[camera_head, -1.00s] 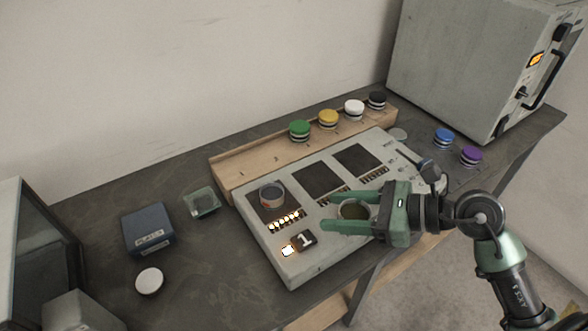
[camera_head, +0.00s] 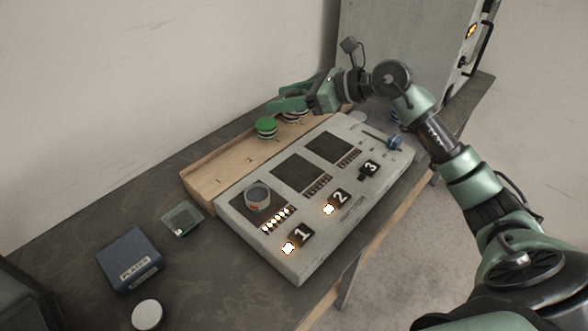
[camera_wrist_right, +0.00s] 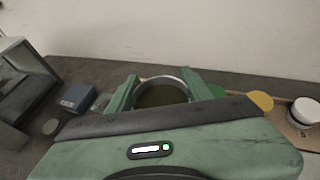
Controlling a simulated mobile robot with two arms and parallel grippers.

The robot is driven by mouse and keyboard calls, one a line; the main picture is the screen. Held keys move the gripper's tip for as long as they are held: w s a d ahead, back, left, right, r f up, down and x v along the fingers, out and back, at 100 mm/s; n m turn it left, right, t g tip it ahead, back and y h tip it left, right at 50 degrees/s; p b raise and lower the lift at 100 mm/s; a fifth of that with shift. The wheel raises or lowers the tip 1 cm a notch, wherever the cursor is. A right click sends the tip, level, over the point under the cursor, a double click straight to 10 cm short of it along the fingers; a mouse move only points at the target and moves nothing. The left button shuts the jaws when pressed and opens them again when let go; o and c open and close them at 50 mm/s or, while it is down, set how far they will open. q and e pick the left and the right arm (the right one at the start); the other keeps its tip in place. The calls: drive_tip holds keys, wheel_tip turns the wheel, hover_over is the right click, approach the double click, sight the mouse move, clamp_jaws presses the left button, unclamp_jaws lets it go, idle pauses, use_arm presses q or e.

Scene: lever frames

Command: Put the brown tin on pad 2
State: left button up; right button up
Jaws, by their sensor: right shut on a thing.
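My right gripper (camera_head: 277,99) is raised over the wooden rack behind the panel, its fingers pointing left. In the right wrist view it is closed around a round open tin (camera_wrist_right: 162,95) with a pale metal rim and a dark brownish inside. The tin's outer side is mostly hidden. Pad 2 (camera_head: 298,173) is the bare dark middle square of the panel (camera_head: 300,267), above the lit label 2 (camera_head: 337,198). Another tin, grey with an orange mark (camera_head: 258,199), stands on pad 1. My left gripper is not in view.
The wooden rack (camera_head: 205,181) holds a green lid (camera_head: 266,126) and others partly hidden by my gripper. Pad 3 (camera_head: 334,147) is bare. A blue-knobbed lever (camera_head: 394,144) is at the panel's right end. A blue box (camera_head: 130,260) and a white disc (camera_head: 147,314) lie left.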

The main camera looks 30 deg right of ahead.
drive_tip(key=p, duration=0.2)
hover_over(288, 169)
wheel_tip(288, 169, down, 14)
wheel_tip(288, 169, down, 5)
drive_tip(key=shift+f, duration=0.2)
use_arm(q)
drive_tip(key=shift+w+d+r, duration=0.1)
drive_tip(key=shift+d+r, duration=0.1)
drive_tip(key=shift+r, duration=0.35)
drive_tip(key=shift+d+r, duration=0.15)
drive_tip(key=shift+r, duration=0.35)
use_arm(e)
drive_tip(key=shift+f, duration=0.2)
drive_tip(key=o, duration=1.4)
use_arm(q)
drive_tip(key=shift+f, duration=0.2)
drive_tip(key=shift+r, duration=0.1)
use_arm(e)
drive_tip(key=shift+r, duration=0.1)
